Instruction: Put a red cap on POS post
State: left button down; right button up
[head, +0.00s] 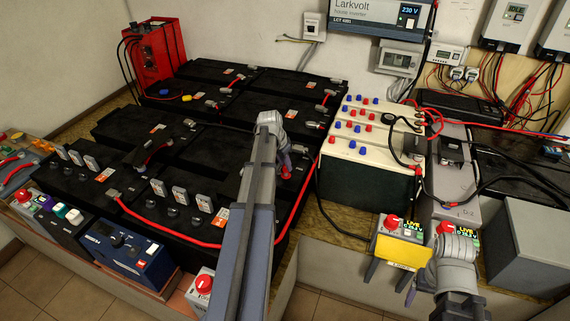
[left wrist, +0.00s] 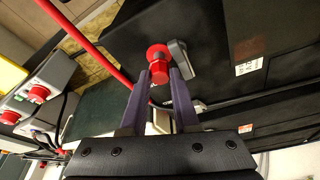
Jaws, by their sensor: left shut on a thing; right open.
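A red cap (left wrist: 157,53) is between the fingertips of my left gripper (left wrist: 159,76) in the left wrist view. My left gripper (head: 285,165) is shut on this cap, which also shows in the head view (head: 286,173) low over the right edge of the black batteries. A grey terminal piece (left wrist: 181,58) is right beside the cap. I cannot tell whether the cap touches a post, as no bare POS post or marking is readable here. My right gripper (head: 392,283) is open and empty, in front of the yellow box with the LIVE display.
Black batteries (head: 225,126) with lugs and red cables fill the left bench. A white-topped battery with red and blue caps (head: 372,125) stands to the right. A yellow switch box (head: 398,250) and a blue box (head: 128,250) line the front. A red cable (left wrist: 88,45) runs near my left gripper.

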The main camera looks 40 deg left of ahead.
pick_arm(q)
jog(key=shift+s+a+f+b, duration=0.1)
jog(key=shift+f+b, duration=1)
jog(key=shift+b, duration=0.1)
dwell(1.5)
dwell(0.4)
jog(key=c, duration=0.6)
grip_release()
jog(key=shift+a, duration=0.1)
